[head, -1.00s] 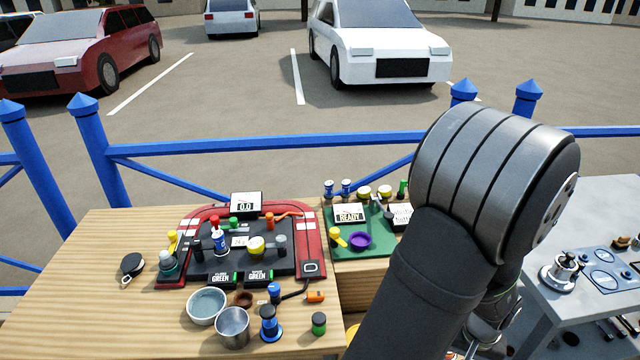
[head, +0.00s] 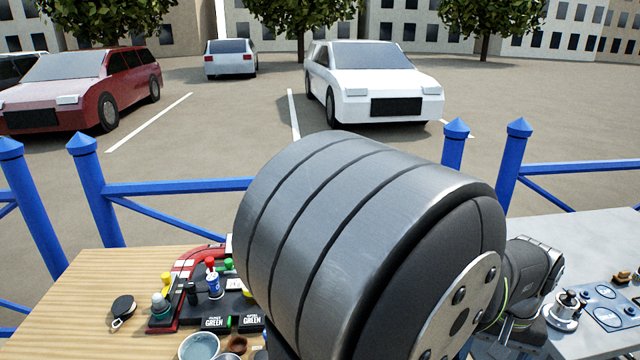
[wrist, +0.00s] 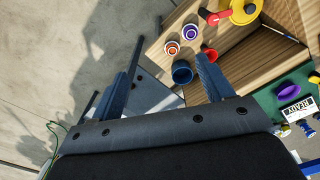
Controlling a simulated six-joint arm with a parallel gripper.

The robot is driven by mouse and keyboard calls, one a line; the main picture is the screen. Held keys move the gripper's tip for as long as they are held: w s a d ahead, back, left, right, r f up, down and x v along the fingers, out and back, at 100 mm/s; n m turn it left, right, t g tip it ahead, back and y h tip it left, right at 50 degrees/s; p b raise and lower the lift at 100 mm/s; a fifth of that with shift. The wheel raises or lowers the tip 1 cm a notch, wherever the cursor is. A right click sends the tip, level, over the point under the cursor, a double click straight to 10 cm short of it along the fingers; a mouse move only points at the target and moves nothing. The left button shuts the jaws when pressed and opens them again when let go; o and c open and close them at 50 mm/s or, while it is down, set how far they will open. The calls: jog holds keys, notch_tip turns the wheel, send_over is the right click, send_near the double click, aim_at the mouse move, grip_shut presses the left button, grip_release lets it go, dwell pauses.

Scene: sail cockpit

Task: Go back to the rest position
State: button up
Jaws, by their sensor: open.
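My gripper shows in the wrist view (wrist: 165,90), with its two dark fingers spread wide apart. It is open and nothing is between the fingers. In the head view my large grey arm joint fills the middle and right, and the gripper itself cannot be made out. The right finger overlaps the edge of that space in the picture.
The wooden table (head: 75,290) at left holds a red and black board (head: 190,262), a black round item (head: 122,306) and a grey bowl (head: 199,346). A grey table (head: 590,235) with a metal pot (head: 566,308) stands at right. A blue railing (head: 180,187) runs behind.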

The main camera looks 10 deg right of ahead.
jog(key=shift+w+a+r, duration=0.1)
jog(key=shift+w+r, duration=0.2)
jog(key=shift+w, duration=0.25)
jog(key=shift+w+a+r, duration=0.1)
jog(key=shift+w+r, duration=0.15)
jog(key=shift+w, duration=0.3)
